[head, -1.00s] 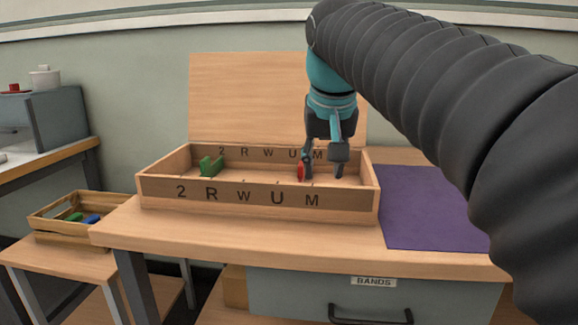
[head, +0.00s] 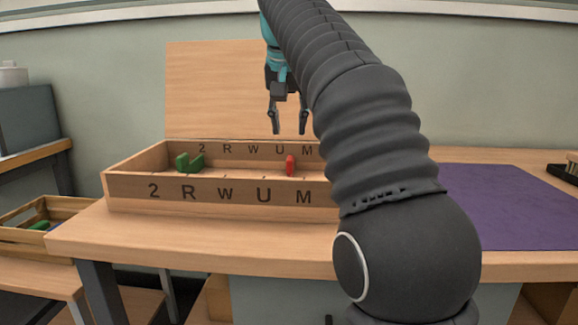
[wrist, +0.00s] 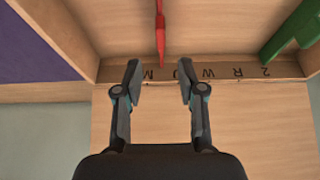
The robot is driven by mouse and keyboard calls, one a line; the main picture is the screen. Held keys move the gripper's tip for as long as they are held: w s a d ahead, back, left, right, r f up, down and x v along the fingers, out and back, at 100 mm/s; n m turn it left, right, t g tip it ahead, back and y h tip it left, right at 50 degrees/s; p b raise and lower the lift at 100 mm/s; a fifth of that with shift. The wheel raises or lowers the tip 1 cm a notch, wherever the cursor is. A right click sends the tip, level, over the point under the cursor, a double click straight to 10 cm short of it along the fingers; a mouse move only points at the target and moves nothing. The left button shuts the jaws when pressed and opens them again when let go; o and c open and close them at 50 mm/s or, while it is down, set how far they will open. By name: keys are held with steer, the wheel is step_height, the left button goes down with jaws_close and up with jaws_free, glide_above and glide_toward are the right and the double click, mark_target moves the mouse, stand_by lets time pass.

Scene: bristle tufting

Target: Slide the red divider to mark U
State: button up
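The long wooden box (head: 122,190) carries the marks 2, R, W, U and M on its front and back walls. The red divider (head: 290,165) stands upright inside, between marks U (head: 264,195) and M (head: 302,198). In the wrist view the red divider (wrist: 160,35) is seen edge-on, its end between those letters. The green divider (head: 188,162) stands near mark 2; it also shows in the wrist view (wrist: 292,32). My gripper (head: 289,130) is open and empty, above the box and apart from the red divider. My arm hides the box's right end.
A wooden panel (head: 215,90) rises behind the box. A purple mat (head: 500,205) lies on the table at right, with a brush (head: 570,170) near its far edge. A wooden crate (head: 15,235) with coloured pieces stands on a lower table at left.

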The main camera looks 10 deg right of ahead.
mark_target(290, 158)
steer(key=b+x, duration=0.3)
steer(key=x, duration=0.6)
steer(key=shift+w+f, duration=0.1)
steer(key=shift+f, duration=0.15)
jaws_close()
